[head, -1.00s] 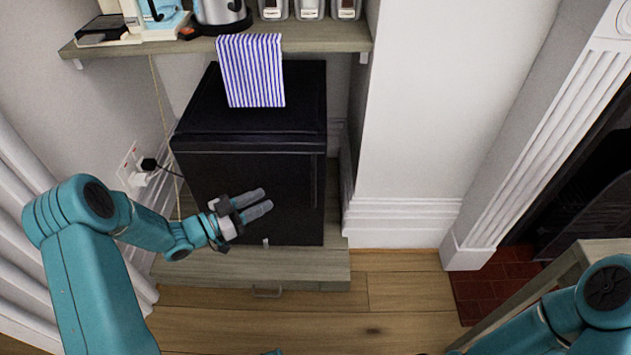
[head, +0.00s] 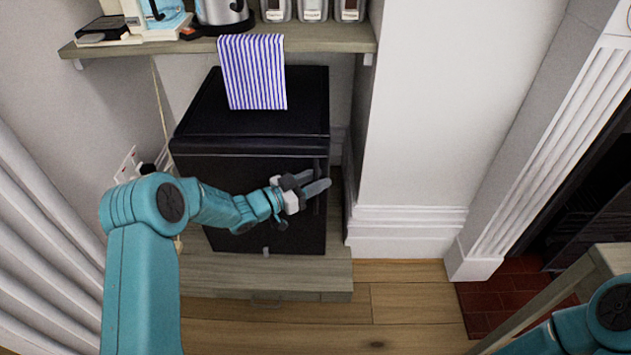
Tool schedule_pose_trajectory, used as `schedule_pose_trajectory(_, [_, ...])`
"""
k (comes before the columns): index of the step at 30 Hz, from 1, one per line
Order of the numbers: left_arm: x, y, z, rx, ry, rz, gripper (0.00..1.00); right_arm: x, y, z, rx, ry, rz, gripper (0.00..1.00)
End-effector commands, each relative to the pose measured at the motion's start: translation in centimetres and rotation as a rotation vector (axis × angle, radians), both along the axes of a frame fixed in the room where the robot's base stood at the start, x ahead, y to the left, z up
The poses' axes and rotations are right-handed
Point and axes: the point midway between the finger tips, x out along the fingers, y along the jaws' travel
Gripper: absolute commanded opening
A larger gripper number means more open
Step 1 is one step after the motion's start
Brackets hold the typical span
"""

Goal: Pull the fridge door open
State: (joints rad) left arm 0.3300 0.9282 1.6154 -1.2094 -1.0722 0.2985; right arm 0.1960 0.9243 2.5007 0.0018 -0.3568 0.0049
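The black fridge (head: 235,205) stands under the shelf, its door facing me and shut. A slim dark vertical handle (head: 319,204) runs along the right side of the door. My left gripper (head: 320,182) is at the upper part of this handle, its two grey fingers pointing right with a gap between them. It looks open. The fingers overlap the handle in the picture; I cannot tell whether they touch it. My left forearm and wrist hide part of the door. My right gripper is out of view; only part of that arm shows at the lower right.
A shelf (head: 330,38) above holds a kettle (head: 222,14) and several canisters; a striped cloth (head: 252,72) hangs from it over the fridge top. The fridge rests on a low wooden plinth (head: 300,275). Wood floor (head: 405,300) is clear in front. A white wall (head: 440,120) stands right.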

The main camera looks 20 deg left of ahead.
Motion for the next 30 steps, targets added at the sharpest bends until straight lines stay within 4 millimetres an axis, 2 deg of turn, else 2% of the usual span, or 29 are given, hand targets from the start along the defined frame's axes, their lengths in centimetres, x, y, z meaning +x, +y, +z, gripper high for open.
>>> schedule_pose_trajectory(4, [0.0, 0.0, 0.0, 0.000, 0.000, 0.000, 0.34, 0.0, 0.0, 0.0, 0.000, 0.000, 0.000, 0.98])
schedule_pose_trajectory(5, [0.0, 0.0, 0.0, 0.000, 0.000, 0.000, 0.31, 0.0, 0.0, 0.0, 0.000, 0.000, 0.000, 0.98])
schedule_pose_trajectory(6, [0.0, 0.0, 0.0, 0.001, 0.001, 0.000, 0.18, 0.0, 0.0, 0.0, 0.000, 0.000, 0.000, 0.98])
schedule_pose_trajectory(8, [0.0, 0.0, 0.0, 0.001, 0.001, 0.000, 0.00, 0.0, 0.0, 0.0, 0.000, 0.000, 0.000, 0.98])
schedule_pose_trajectory(20, [-0.9, 0.0, 0.0, 0.001, 0.002, -0.021, 0.00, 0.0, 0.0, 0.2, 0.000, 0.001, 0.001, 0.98])
schedule_pose_trajectory(26, [-3.1, 0.0, 0.0, 0.000, 0.004, -0.077, 0.00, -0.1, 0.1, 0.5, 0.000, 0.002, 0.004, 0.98])
schedule_pose_trajectory(30, [-5.4, 0.1, 0.0, 0.001, 0.003, -0.139, 0.00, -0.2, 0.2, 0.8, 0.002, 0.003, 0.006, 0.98])
